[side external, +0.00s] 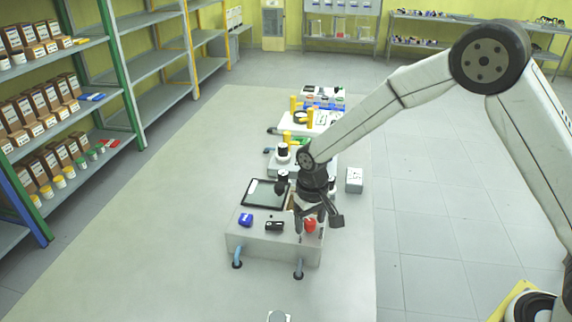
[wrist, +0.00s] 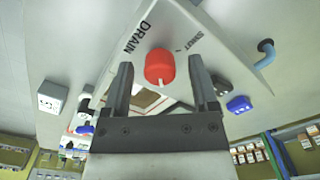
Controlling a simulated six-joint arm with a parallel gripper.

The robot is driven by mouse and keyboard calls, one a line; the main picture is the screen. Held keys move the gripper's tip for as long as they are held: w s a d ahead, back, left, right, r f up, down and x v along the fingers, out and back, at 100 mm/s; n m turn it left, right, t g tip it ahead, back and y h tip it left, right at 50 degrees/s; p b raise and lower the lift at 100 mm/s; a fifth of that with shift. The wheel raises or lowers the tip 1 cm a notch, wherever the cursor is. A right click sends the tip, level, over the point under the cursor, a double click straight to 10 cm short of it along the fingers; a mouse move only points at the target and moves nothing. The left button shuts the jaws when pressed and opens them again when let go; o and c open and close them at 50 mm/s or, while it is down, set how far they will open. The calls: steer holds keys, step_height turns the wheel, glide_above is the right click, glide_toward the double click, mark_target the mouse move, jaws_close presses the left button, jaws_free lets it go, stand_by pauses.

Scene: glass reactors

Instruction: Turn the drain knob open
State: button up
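The red drain knob (wrist: 160,66) sits on a light grey panel with the printed words DRAIN and SHUT beside it. A white mark on the knob points down in the wrist view, toward my gripper's palm. The knob also shows as a red spot (side external: 309,226) at the right of the grey box in the side view. My gripper (wrist: 160,62) is open, with one finger on each side of the knob and visible gaps between. In the side view my gripper (side external: 311,230) is low over the box, partly covering the knob's surroundings. I cannot tell finger depth exactly.
The grey box (side external: 255,245) also carries a blue part (side external: 246,219) and a black part (side external: 274,226). A black-framed tray (side external: 265,193) lies behind. A white box (side external: 354,180) stands to the right. Other stations stand farther back.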

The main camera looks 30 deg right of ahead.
mark_target(311, 221)
steer(key=shift+r, duration=3.9)
steer(key=shift+s+d+r, duration=0.1)
steer(key=shift+s+d, duration=0.35)
steer(key=shift+d, duration=0.05)
steer(key=s+d+t, duration=0.1)
steer(key=s+d, duration=0.4)
steer(key=s, duration=0.3)
steer(key=s+d+t, duration=0.1)
steer(key=s+d, duration=0.4)
steer(key=s, duration=0.3)
steer(key=shift+s+f+t, duration=0.3)
steer(key=shift+f, duration=0.15)
